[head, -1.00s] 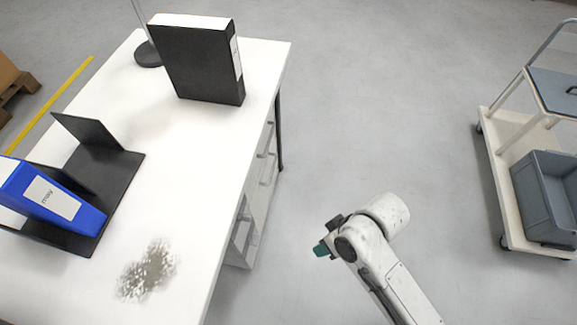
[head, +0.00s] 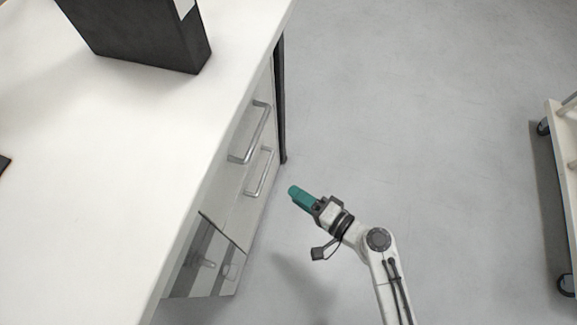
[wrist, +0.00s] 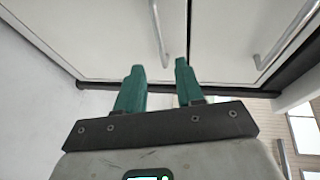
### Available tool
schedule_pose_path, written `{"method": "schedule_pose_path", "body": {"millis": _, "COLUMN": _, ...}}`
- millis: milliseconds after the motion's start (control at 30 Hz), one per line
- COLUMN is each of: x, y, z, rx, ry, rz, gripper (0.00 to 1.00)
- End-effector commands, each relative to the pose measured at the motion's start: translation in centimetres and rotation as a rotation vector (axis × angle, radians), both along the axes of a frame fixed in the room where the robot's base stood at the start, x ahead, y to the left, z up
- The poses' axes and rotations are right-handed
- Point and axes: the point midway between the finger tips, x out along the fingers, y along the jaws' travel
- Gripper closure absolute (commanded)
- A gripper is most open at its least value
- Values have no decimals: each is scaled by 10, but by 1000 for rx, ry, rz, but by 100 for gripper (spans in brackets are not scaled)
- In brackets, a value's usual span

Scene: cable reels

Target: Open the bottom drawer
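The upper handle (head: 262,128) is on the upper drawer, and the lower handle (head: 268,172) is on the bottom drawer (head: 248,205). Both drawers look shut. My gripper (head: 294,192) has green fingers and is to the right of the lower handle, apart from it. In the wrist view my gripper (wrist: 160,82) is open and empty, facing two pale drawer fronts. A handle (wrist: 160,35) is ahead of the fingers and another handle (wrist: 284,35) is at the right; I cannot tell which is lower.
The white desk top (head: 90,200) fills the left, with a black binder (head: 145,35) on it. A dark desk leg (head: 281,100) stands just beyond the drawers. A clear-fronted compartment (head: 208,262) is nearer. Open grey floor lies to the right, with a cart (head: 567,150) at the far right edge.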

Motion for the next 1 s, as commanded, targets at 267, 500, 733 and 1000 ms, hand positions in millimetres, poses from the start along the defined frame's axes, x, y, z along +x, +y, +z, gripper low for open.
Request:
{"method": "schedule_pose_path", "body": {"millis": 267, "x": 18, "y": 18, "z": -7, "rx": 14, "ry": 2, "rz": -7, "gripper": 63}}
{"method": "schedule_pose_path", "body": {"millis": 500, "x": 47, "y": 50, "z": -15, "rx": 14, "ry": 1, "rz": -6, "gripper": 63}}
{"method": "schedule_pose_path", "body": {"millis": 733, "x": 67, "y": 72, "z": -20, "rx": 13, "ry": 3, "rz": -7, "gripper": 63}}
{"method": "schedule_pose_path", "body": {"millis": 1000, "x": 74, "y": 79, "z": -21, "rx": 11, "ry": 3, "rz": -8, "gripper": 63}}
